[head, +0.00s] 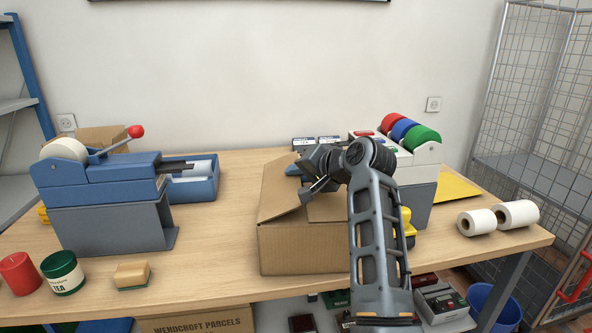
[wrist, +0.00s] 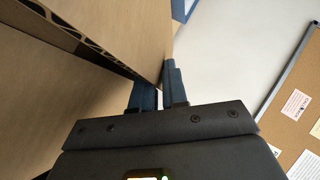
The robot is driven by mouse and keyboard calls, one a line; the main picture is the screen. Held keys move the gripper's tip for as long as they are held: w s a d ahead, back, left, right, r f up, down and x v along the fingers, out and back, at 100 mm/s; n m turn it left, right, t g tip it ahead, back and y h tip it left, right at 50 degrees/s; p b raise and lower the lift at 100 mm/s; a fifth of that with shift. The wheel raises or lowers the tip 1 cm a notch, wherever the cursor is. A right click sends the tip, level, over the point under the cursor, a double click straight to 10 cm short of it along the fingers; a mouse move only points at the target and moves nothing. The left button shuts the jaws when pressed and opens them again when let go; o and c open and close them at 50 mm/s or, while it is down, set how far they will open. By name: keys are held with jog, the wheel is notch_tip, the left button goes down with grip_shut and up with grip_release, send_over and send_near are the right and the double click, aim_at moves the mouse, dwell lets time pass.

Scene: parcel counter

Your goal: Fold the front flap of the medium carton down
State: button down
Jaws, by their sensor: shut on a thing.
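The medium carton (head: 300,248) stands on the counter in front of me, brown and open at the top. A flap on its left side (head: 279,192) slopes inward. My gripper (head: 308,188) is over the carton's top, partly covered by my own arm. In the wrist view, my gripper (wrist: 160,90) has its blue fingers on either side of a cardboard flap (wrist: 125,35), closed on it near its edge. Corrugated board edge shows at upper left there. I cannot tell from the head view which flap is held; the right side of the carton is hidden behind my arm.
A blue-grey tape dispenser (head: 105,185) with a red-knobbed lever stands left. A red, blue and green roll dispenser (head: 410,160) stands close behind right. White rolls (head: 516,214) lie at the right end. A sponge (head: 132,274) and tea tin (head: 62,272) are front left.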

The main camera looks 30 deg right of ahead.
jog(key=shift+s+d+f, duration=0.1)
jog(key=shift+d+f, duration=0.05)
jog(key=shift+f, duration=0.45)
jog(key=c, duration=1.4)
grip_release()
jog(key=shift+o, duration=0.3)
jog(key=shift+r, duration=0.3)
jog(key=shift+v, duration=3.8)
jog(key=shift+c, duration=0.4)
